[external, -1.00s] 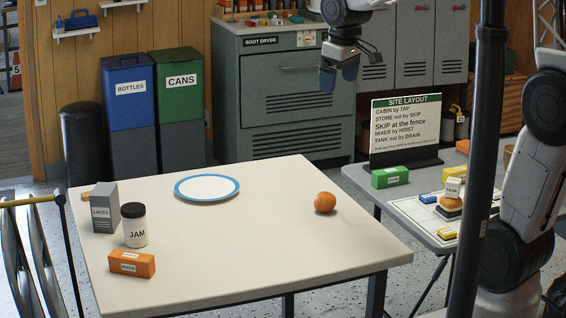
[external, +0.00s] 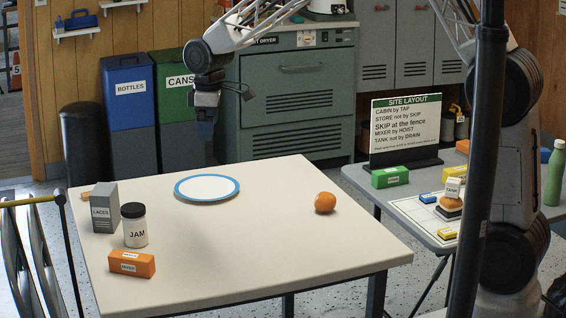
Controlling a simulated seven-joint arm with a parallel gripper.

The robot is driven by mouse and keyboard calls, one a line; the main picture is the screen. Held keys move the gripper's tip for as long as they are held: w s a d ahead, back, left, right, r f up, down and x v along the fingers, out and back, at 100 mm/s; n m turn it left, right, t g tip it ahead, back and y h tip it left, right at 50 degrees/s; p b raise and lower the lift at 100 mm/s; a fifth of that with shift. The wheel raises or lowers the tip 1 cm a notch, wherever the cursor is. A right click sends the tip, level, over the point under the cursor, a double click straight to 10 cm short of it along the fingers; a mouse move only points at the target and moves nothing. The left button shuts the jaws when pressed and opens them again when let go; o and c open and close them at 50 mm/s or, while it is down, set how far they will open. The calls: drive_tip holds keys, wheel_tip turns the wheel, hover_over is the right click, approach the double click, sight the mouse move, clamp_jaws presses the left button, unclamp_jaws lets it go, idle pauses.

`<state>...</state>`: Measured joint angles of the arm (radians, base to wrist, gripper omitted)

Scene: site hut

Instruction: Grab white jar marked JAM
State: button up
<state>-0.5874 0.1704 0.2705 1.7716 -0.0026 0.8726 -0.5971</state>
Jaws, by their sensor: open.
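The white jar marked JAM (external: 136,232) stands upright near the left end of the cream table (external: 290,222). It has a dark lid. A grey LACES box (external: 104,209) stands just behind and left of it. An orange box with a white label (external: 132,264) lies just in front of it. My gripper (external: 206,134) is open and empty, pointing down above the far side of the table, above and right of the jar and well apart from it. The fingertips are small and dark in this view.
A blue-rimmed white plate (external: 207,188) lies at the table's back. An orange fruit (external: 325,203) sits towards the right. The table's middle and front are clear. A dark pole (external: 476,160) stands before the side table, which bears a SITE LAYOUT board (external: 405,127) and small blocks.

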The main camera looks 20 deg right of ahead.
sight(129, 209)
drive_tip(key=a+f+n, duration=0.1)
drive_tip(key=a+f, duration=0.3)
drive_tip(key=a, duration=0.2)
drive_tip(key=a+f+n, duration=0.2)
drive_tip(key=a+f, duration=0.3)
drive_tip(key=a, duration=0.2)
drive_tip(key=a+f+n, duration=0.1)
drive_tip(key=a+f, duration=0.4)
drive_tip(key=a, duration=0.2)
drive_tip(key=shift+s+a+g, duration=0.2)
drive_tip(key=shift+s+g, duration=0.05)
drive_tip(key=shift+g, duration=0.05)
drive_tip(key=shift+f, duration=1.3)
drive_tip(key=shift+f, duration=2.6)
drive_tip(key=c, duration=1.2)
drive_tip(key=shift+r, duration=0.2)
